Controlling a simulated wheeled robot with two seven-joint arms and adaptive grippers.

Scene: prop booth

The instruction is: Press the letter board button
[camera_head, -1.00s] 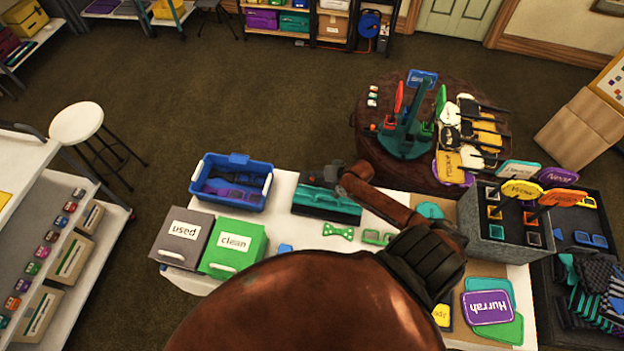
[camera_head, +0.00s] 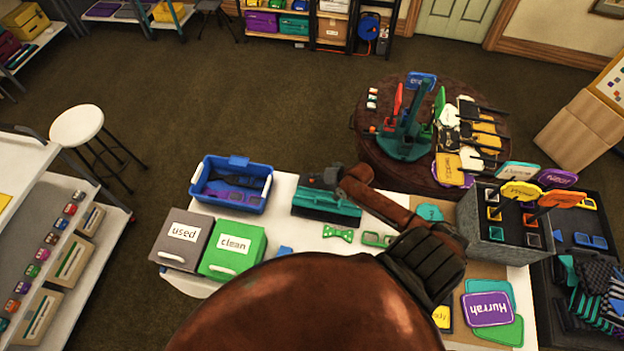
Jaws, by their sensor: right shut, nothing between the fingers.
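A teal box-like thing (camera_head: 326,211) lies on the white table, left of the middle. It may be the letter board; I cannot make out letters or a button on it. My right gripper (camera_head: 309,180) is shut and empty at its back edge, over its upper side. Whether the fingertips touch it is too small to tell. My brown right arm comes in from the lower right and reaches behind the teal thing. My left gripper is not in view.
A blue bin (camera_head: 232,184), a grey "used" box (camera_head: 180,257) and a green "clean" box (camera_head: 232,268) stand at left. A grey sign holder (camera_head: 498,256) stands right. A round brown table (camera_head: 375,160) is behind.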

